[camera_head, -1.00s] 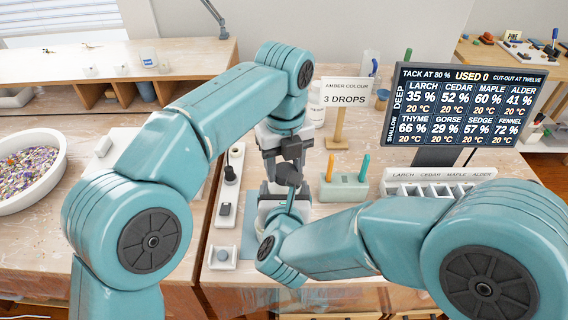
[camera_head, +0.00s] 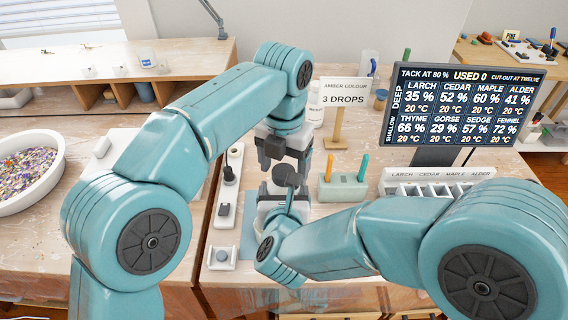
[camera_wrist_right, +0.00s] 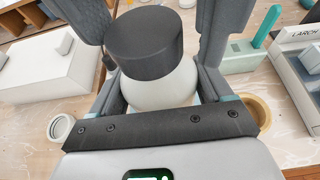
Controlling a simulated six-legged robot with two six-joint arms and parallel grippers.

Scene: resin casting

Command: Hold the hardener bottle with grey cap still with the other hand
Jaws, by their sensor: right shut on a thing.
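The hardener bottle, with a white body (camera_wrist_right: 160,88) and a dark grey cap (camera_wrist_right: 145,44), stands between the two fingers of my right gripper (camera_wrist_right: 158,62) in the right wrist view. That gripper is shut on the bottle's body, below the cap. In the head view the round dark cap (camera_head: 287,176) shows above my right gripper (camera_head: 285,198), and my right arm hides much of the bottle. My left gripper (camera_head: 284,152) points down just above the cap, its dark fingers apart and empty.
A sign reading "3 DROPS" (camera_head: 345,95) stands behind the grippers. A pale block with coloured sticks (camera_head: 343,188) and a display screen (camera_head: 463,103) are to the right. A narrow white tray (camera_head: 226,200) lies to the left, and a white bowl (camera_head: 28,172) is farther left.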

